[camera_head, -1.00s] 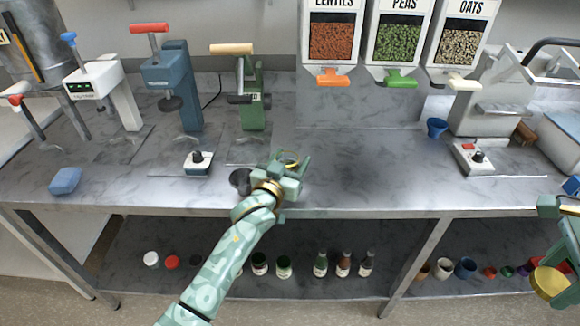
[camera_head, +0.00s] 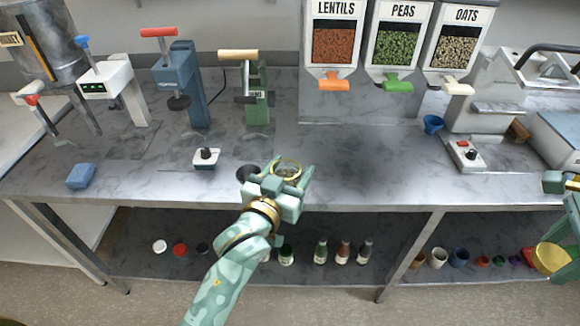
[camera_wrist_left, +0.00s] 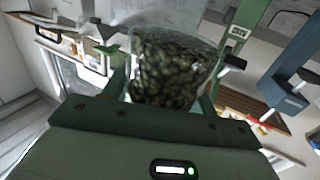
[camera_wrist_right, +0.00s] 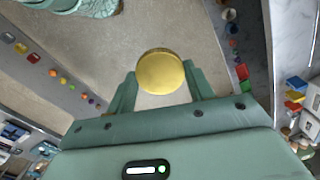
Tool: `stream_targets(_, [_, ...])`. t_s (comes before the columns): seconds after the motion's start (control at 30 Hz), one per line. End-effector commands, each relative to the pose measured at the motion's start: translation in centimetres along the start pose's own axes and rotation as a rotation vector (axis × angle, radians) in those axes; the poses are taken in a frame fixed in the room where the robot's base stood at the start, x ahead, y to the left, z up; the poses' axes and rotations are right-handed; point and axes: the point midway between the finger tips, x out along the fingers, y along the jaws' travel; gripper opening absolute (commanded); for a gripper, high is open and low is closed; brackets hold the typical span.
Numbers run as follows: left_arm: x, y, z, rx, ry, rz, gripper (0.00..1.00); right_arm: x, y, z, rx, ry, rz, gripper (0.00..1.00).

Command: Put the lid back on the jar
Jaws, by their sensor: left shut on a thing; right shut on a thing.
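My left gripper (camera_head: 287,180) is shut on a clear jar (camera_wrist_left: 175,70) full of dark, bean-like pieces. In the head view, the jar's gold-rimmed mouth (camera_head: 287,169) shows between the fingers, over the front part of the counter; its lower body is hidden by my gripper. No lid sits on it in that view. My right gripper (camera_wrist_right: 160,80) is shut on a round gold lid (camera_wrist_right: 160,72). The lid also shows at the right edge of the head view (camera_head: 551,258), in front of the counter and well apart from the jar.
A dark round object (camera_head: 247,174) is just left of the jar. A blue block (camera_head: 81,176) and a small switch box (camera_head: 206,158) lie on the counter (camera_head: 350,165). Dispensers (camera_head: 333,45) hang behind. Several bottles (camera_head: 343,252) and cups (camera_head: 459,257) stand on the lower shelf.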

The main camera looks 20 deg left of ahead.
Motion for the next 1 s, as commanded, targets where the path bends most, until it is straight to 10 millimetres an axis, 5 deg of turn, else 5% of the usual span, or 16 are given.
stream_targets(0.13, [0.0, 0.0, -0.1, -0.001, 0.002, 0.000, 0.29, 0.0, 0.0, 0.0, 0.000, 0.000, 0.000, 0.31])
stream_targets(0.17, [0.0, 0.0, -0.1, -0.001, 0.002, 0.000, 0.49, 0.0, 0.0, 0.0, 0.000, 0.000, 0.000, 0.31])
stream_targets(0.3, [0.0, 0.0, -0.1, -0.001, 0.002, 0.000, 0.17, 0.0, 0.0, 0.0, 0.000, 0.000, 0.000, 0.31])
stream_targets(0.63, [0.0, 0.0, -0.1, -0.001, 0.002, 0.001, 0.17, 0.0, 0.0, 0.0, -0.068, -0.001, -0.002, 0.31])
stream_targets(0.83, [-0.6, -0.6, -3.2, -0.001, 0.008, -0.005, 0.17, 0.2, 0.2, 1.1, -0.476, -0.004, -0.021, 0.31])
stream_targets(1.0, [-4.0, -2.1, -4.8, -0.001, -0.001, -0.038, 0.17, 1.2, 1.5, 4.5, -1.013, -0.009, -0.026, 0.31])
